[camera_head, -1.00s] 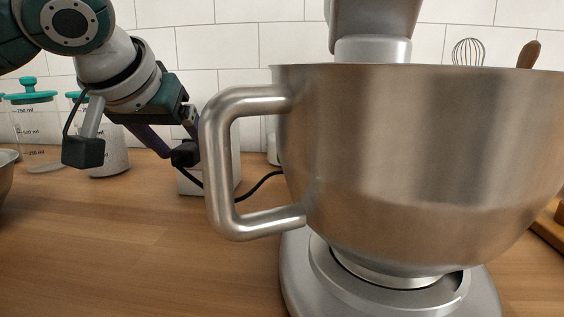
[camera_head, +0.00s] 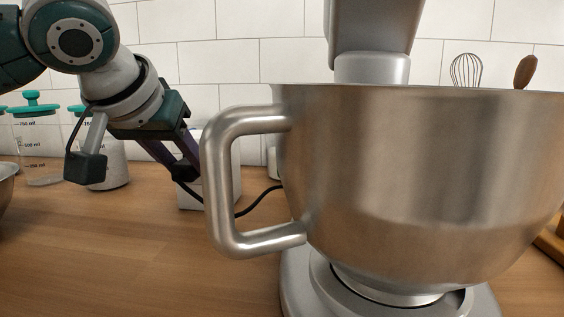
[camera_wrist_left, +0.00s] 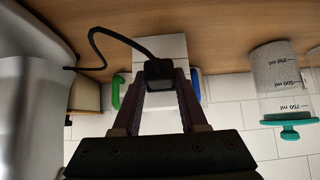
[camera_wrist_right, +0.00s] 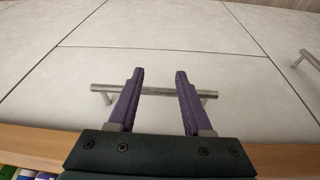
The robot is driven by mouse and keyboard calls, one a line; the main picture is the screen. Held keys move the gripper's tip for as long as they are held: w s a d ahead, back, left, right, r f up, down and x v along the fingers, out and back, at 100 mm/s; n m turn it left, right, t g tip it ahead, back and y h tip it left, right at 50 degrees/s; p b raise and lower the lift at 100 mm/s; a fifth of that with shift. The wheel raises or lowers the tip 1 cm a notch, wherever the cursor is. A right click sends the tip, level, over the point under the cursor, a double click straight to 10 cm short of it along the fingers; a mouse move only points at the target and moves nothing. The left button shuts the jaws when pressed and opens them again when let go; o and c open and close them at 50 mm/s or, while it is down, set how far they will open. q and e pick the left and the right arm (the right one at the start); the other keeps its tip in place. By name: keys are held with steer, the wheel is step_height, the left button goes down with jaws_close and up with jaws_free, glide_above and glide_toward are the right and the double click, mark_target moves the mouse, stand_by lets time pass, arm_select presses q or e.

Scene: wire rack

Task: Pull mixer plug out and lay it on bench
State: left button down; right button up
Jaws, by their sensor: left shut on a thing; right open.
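The mixer plug (camera_wrist_left: 158,70) is a small black block with a black cord (camera_wrist_left: 100,58). My left gripper (camera_wrist_left: 160,82) is shut on it in the left wrist view. In the head view my left gripper (camera_head: 187,172) is at the near face of a white box (camera_head: 222,178) on the bench (camera_head: 110,240). The gripper hides the plug there, and I cannot tell whether its prongs are in the box. The cord runs right, behind the steel bowl (camera_head: 420,170) of the mixer (camera_head: 372,40). My right gripper (camera_wrist_right: 159,75) is open and empty before a cabinet handle (camera_wrist_right: 155,91).
The bowl's big handle (camera_head: 215,185) stands just right of my left gripper. Glass jars with green lids (camera_head: 35,135) stand at the back left. A metal bowl (camera_head: 5,185) is at the left edge. The bench front left is clear. A whisk (camera_head: 466,70) stands at the back right.

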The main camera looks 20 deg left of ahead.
arm_select(q)
steer(key=shift+s, duration=0.1)
stand_by(0.6)
steer(key=shift+s+d, duration=0.1)
steer(key=shift+s, duration=0.1)
steer(key=shift+s+p, duration=0.25)
steer(key=shift+p, duration=0.05)
steer(key=shift+s+d, duration=0.15)
steer(key=shift+s, duration=0.35)
stand_by(0.5)
steer(key=shift+s+p, duration=0.2)
steer(key=shift+p, duration=0.15)
steer(key=shift+s+d+p, duration=0.2)
steer(key=shift+s, duration=0.4)
steer(key=shift+s+d+p, duration=0.15)
steer(key=shift+s, duration=0.45)
steer(key=shift+s, duration=0.1)
steer(key=shift+s+d+p, duration=0.2)
steer(key=shift+s+p, duration=0.05)
steer(key=shift+s, duration=0.45)
steer(key=shift+s+d+p, duration=0.15)
steer(key=shift+s+p, duration=0.05)
steer(key=shift+s, duration=0.5)
